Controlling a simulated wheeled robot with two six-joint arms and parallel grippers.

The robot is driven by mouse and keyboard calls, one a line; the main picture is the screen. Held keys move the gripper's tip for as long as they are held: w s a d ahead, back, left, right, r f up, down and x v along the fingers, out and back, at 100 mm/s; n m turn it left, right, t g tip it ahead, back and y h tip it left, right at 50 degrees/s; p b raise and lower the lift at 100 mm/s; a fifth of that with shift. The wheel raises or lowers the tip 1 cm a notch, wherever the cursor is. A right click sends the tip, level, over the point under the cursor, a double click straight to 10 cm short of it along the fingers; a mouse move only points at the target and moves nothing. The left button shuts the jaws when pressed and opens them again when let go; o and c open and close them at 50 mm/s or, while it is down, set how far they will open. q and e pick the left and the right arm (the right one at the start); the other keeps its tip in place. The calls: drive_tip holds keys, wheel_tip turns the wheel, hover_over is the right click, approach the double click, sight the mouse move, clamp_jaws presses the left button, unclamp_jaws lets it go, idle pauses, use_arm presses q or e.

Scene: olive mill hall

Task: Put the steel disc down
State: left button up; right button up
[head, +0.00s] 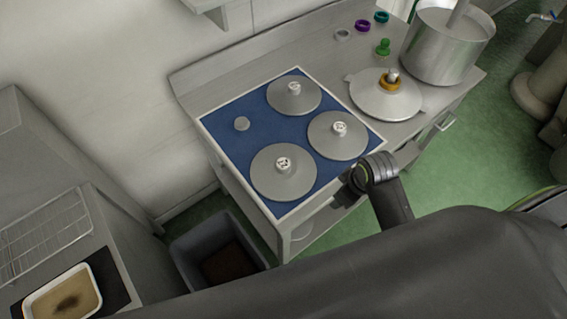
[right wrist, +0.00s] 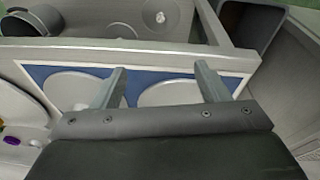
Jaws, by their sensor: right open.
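Three steel discs with white hubs lie flat on a blue mat (head: 230,138) on the steel bench: one at the back (head: 282,101), one at the right (head: 325,146), one at the front left (head: 272,185). Another steel disc (head: 368,104) with an orange ring and knob lies on bare bench to the right of the mat. My right gripper (head: 345,193) is at the bench's front edge, apart from the discs. In the right wrist view its two fingers (right wrist: 160,85) are spread with nothing between them; parts of two discs show beyond. My left gripper is not in view.
A steel pot (head: 440,55) stands at the bench's right end. A green piece (head: 383,47), purple ring (head: 362,26), teal ring (head: 381,17) and grey ring (head: 343,34) lie behind. A grey bin (head: 190,250) stands left.

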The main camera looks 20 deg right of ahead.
drive_tip(key=w+a+r+n+g+y, duration=0.1)
drive_tip(key=w+a+r+n, duration=0.3)
drive_tip(key=w+r+n, duration=0.3)
drive_tip(key=w+a+r+n+g+y, duration=0.1)
drive_tip(key=w+a+r+n+y, duration=0.25)
drive_tip(key=w, duration=0.65)
drive_tip(key=n+h+b, duration=0.2)
drive_tip(key=b, duration=0.7)
approach(284, 163)
drive_tip(key=shift+m+x, duration=0.25)
drive_tip(key=shift+x, duration=0.7)
drive_tip(key=shift+w+a+f+p, duration=0.15)
drive_tip(key=shift+a+f+p, duration=0.15)
drive_tip(key=shift+p, duration=0.15)
drive_tip(key=shift+p+x, duration=1)
drive_tip(key=shift+x, duration=2.25)
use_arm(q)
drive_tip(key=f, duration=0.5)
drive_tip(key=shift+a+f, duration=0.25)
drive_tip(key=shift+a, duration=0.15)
use_arm(e)
drive_tip(key=shift+d, duration=0.15)
drive_tip(key=shift+r, duration=0.1)
drive_tip(key=c, duration=1.4)
